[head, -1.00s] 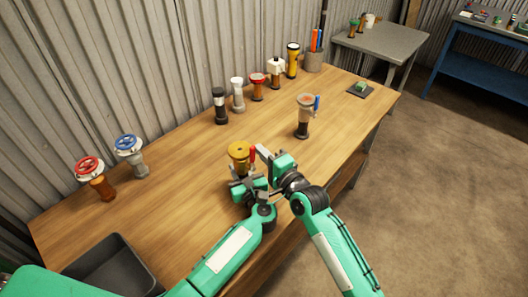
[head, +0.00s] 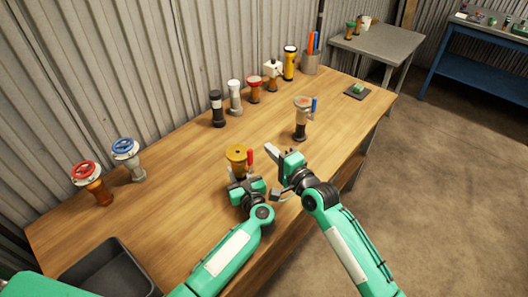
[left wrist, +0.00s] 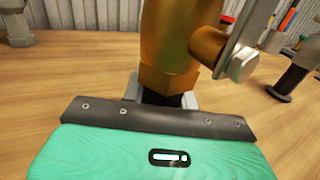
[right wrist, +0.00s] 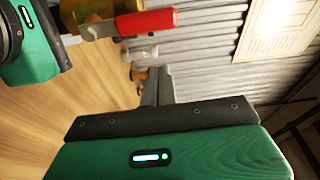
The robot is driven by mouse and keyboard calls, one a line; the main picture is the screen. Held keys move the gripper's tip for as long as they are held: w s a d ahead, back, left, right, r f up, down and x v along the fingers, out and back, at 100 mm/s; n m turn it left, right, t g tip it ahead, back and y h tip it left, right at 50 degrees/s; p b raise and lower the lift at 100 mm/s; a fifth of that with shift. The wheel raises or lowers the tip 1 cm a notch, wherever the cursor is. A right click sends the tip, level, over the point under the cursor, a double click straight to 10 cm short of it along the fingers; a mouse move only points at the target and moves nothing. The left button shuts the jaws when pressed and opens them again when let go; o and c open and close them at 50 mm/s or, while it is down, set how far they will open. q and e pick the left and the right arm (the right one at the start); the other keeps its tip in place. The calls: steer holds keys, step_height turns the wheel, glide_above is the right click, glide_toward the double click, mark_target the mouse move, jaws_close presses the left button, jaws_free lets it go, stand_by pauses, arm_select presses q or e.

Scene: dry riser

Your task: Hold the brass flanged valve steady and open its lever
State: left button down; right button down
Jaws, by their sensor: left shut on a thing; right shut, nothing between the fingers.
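The brass flanged valve (head: 236,154) stands upright on the bench's near side, its round yellow flange on top. Its lever, with a red handle (head: 250,157), points up along the body's right side. In the right wrist view the red handle (right wrist: 146,22) shows at the top. My left gripper (head: 239,177) is shut on the lower valve body; the left wrist view shows the brass body (left wrist: 180,35) and lever bolt (left wrist: 238,64) close up. My right gripper (head: 271,150) is shut and empty, just right of the lever, with a visible gap.
A valve with an orange-topped flange and blue handle (head: 302,118) stands behind to the right. Red-wheel (head: 88,176) and blue-wheel (head: 127,151) valves stand left. Several fittings line the back. A dark tray (head: 105,272) is at front left. Bench around the brass valve is clear.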

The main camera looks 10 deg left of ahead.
arm_select(q)
steer(key=shift+s, duration=0.1)
arm_select(e)
steer(key=v, duration=0.8)
steer(key=shift+s, duration=0.2)
steer(key=shift+d+r, duration=0.1)
arm_select(q)
steer(key=c, duration=1)
jaws_free()
steer(key=v, duration=1.2)
